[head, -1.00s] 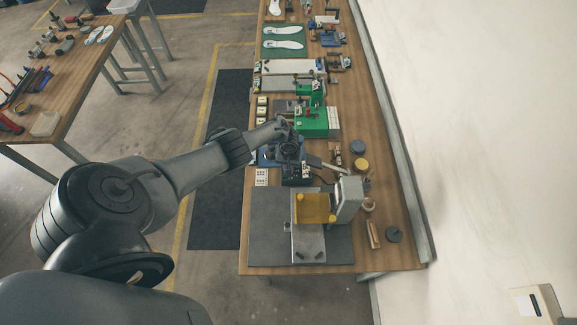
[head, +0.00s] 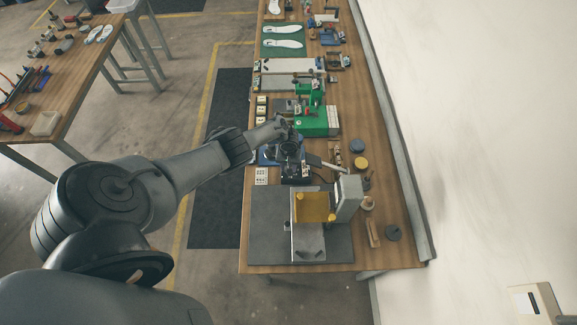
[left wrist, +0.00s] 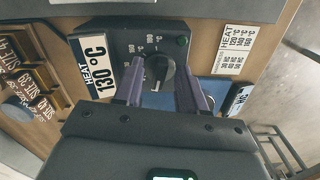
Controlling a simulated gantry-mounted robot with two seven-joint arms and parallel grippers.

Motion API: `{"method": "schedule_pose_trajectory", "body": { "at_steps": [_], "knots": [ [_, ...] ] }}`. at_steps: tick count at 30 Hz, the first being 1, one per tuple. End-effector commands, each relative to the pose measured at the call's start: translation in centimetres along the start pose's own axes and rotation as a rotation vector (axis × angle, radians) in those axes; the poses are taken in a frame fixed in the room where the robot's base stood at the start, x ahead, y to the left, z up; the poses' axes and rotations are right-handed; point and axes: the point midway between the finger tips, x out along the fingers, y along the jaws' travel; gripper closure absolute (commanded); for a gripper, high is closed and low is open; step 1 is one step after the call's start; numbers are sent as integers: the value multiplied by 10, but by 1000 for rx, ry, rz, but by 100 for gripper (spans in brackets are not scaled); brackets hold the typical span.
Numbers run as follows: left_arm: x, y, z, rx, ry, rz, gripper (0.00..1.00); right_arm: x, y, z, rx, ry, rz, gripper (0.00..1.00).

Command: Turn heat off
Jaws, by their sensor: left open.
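The heat control box (left wrist: 122,43) is a dark panel that fills the top middle of the left wrist view. Its round black knob (left wrist: 157,72) has a pale pointer mark, and °C markings are printed around it. A green lamp (left wrist: 182,41) sits at the panel's upper right. My left gripper (left wrist: 160,80) is open, with one finger on each side of the knob. I cannot tell whether the fingers touch it. In the head view my left gripper (head: 288,148) is over the bench, at the dark box (head: 296,177). My right gripper is not in view.
A "HEAT 130 °C" sign (left wrist: 92,67) stands left of the panel, and a printed heat card (left wrist: 237,50) lies right of it. A blue-edged sign (left wrist: 237,101) is close to the right finger. A press with a yellow plate (head: 313,207) and a green machine (head: 314,122) flank the box.

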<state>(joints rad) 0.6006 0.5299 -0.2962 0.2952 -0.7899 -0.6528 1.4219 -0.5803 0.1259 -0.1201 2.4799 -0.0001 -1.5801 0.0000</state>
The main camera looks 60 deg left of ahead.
Motion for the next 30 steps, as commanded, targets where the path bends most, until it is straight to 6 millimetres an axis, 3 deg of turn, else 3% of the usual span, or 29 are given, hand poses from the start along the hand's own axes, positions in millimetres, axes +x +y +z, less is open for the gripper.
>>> {"method": "schedule_pose_trajectory", "body": {
  "at_steps": [11,20,30],
  "knots": [
    [-10,-1,-2,1,2,1,60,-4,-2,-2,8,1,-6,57],
    [-41,0,0,2,1,2,60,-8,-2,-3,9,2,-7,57],
    [-88,0,0,1,2,0,60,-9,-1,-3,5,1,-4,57]
  ]
}}
